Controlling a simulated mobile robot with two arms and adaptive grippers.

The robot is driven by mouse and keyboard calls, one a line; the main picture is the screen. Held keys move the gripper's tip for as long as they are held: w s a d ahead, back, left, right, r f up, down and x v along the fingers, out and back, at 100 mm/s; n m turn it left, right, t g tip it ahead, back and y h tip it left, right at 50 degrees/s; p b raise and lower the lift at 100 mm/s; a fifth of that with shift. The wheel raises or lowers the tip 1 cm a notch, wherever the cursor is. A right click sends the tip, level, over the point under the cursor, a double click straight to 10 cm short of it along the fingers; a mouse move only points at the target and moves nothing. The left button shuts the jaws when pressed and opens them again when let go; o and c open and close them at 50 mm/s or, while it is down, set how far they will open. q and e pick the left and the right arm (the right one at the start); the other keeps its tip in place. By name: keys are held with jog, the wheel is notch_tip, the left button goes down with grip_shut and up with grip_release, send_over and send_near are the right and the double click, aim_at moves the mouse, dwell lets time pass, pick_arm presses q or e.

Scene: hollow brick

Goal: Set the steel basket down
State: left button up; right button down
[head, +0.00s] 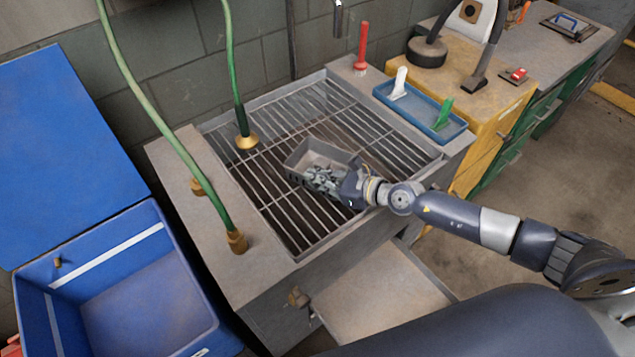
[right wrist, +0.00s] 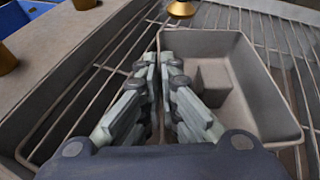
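The steel basket (head: 318,153) is a grey, open-topped rectangular tray over the barred grate (head: 272,185) of the sink-like station. It looks level; I cannot tell whether its base touches the bars or is slightly above them. My right gripper (head: 325,178) reaches in from the right at the basket's near side. In the right wrist view the fingers (right wrist: 165,62) are closed together on the wall of the basket (right wrist: 262,105), one finger on each side. A grey block-like shape (right wrist: 208,82) shows inside the basket. The fingers hide part of the near wall. My left gripper is out of view.
Green hoses (head: 160,110) with brass ends hang over the station's left side. A blue tray (head: 462,134) with brushes sits at its right. A blue bin (head: 190,262) stands at left. An open shelf or drawer (head: 385,290) juts out in front. Bare grate surrounds the basket.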

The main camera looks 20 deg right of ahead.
jog(key=shift+w+r, duration=0.1)
jog(key=shift+r, duration=0.05)
jog(key=shift+f, duration=0.2)
jog(key=c, duration=1.8)
grip_release()
